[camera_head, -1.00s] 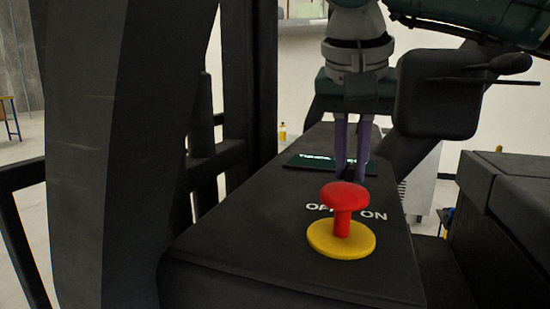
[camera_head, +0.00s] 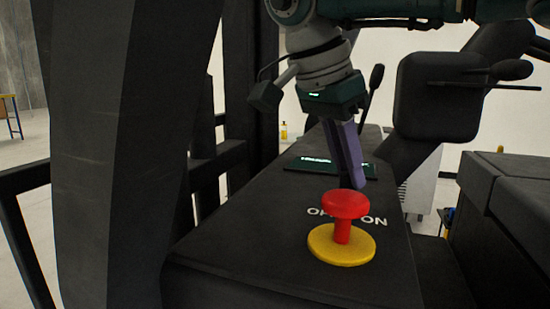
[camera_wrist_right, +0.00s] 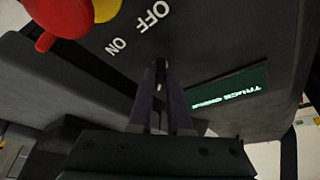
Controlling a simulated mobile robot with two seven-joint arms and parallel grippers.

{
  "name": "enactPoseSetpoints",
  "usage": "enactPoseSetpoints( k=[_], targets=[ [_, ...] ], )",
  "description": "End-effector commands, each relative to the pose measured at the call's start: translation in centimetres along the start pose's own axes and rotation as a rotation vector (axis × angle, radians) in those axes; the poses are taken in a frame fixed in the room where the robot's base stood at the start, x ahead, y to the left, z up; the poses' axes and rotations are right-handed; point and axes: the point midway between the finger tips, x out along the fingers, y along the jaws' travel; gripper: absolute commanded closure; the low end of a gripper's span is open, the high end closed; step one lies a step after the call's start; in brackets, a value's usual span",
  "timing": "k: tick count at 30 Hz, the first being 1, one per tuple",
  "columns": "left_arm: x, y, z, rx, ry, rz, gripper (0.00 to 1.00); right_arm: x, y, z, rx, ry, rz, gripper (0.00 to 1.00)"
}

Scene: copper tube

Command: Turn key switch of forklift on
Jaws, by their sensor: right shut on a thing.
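The key switch (camera_wrist_right: 159,65) is a small dark piece on the black forklift console, beside the white OFF and ON letters. In the head view it is mostly hidden behind the red knob and my fingers. My right gripper (camera_head: 356,184) is tilted, its purple fingers pointing down to the console behind the knob. In the right wrist view the right gripper (camera_wrist_right: 161,80) is shut on the key, with a fingertip on each side of it. The ON label (camera_head: 374,221) is on the right and the OFF label (camera_head: 318,211) on the left. My left gripper is not in view.
A red mushroom knob (camera_head: 345,205) on a yellow disc (camera_head: 341,246) stands close in front of the key. A dark green display (camera_head: 310,164) lies behind it. A thick black post (camera_head: 110,140) fills the left, and a black padded block (camera_head: 440,97) sits at the right.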

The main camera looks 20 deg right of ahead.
Motion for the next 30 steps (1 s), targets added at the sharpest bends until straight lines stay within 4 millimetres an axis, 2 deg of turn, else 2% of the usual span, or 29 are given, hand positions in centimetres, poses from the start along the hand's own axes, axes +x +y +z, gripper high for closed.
enactPoseSetpoints(
  k=[12,30],
  targets=[
    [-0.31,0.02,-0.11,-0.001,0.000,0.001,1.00,0.30,-0.14,0.15,0.197,0.003,0.091,1.00],
    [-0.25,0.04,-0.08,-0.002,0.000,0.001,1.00,0.20,-0.09,0.04,0.291,-0.001,0.120,1.00]
  ],
)
